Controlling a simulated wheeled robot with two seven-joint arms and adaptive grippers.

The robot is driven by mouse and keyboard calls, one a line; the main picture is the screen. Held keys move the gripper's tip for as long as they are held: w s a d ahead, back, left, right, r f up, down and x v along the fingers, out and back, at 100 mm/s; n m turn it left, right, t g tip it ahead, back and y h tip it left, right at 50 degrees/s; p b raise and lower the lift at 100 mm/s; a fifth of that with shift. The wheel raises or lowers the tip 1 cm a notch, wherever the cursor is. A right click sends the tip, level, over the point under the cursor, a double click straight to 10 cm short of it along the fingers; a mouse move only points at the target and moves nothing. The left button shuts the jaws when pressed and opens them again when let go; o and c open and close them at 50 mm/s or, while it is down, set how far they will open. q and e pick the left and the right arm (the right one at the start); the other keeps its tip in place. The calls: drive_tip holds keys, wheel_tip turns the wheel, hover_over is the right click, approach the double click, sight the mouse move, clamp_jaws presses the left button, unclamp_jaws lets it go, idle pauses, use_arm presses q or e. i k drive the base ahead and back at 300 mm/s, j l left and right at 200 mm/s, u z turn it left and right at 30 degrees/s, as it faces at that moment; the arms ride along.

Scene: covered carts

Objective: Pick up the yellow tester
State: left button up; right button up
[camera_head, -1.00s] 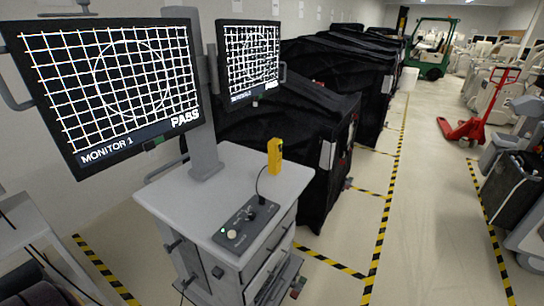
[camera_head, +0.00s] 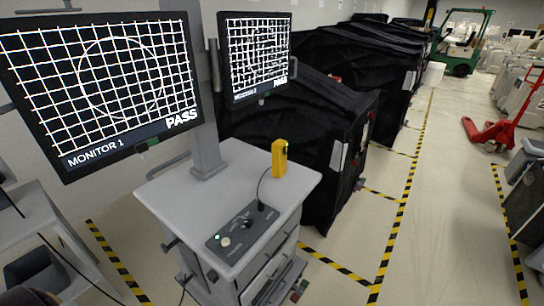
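The yellow tester (camera_head: 279,159) stands upright near the back right part of the grey cart top (camera_head: 225,190). A thin black cable runs from it to the dark control box (camera_head: 241,233) at the front of the cart top. The box has a green light and small knobs. Neither of my grippers shows in the view, so nothing is seen touching the tester.
Two monitors showing PASS, a large one (camera_head: 98,86) and a smaller one (camera_head: 255,57), rise on a post behind the cart top. Black covered carts (camera_head: 318,125) stand behind. Floor is free at right, between yellow-black stripes. A red pallet jack (camera_head: 492,134) stands farther right.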

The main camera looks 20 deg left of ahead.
sight(279, 161)
drive_tip(key=i+l+u, duration=0.8)
drive_tip(key=u, duration=0.15)
drive_tip(key=i+l+u, duration=0.2)
drive_tip(key=l+u, duration=0.25)
drive_tip(key=l, duration=0.15)
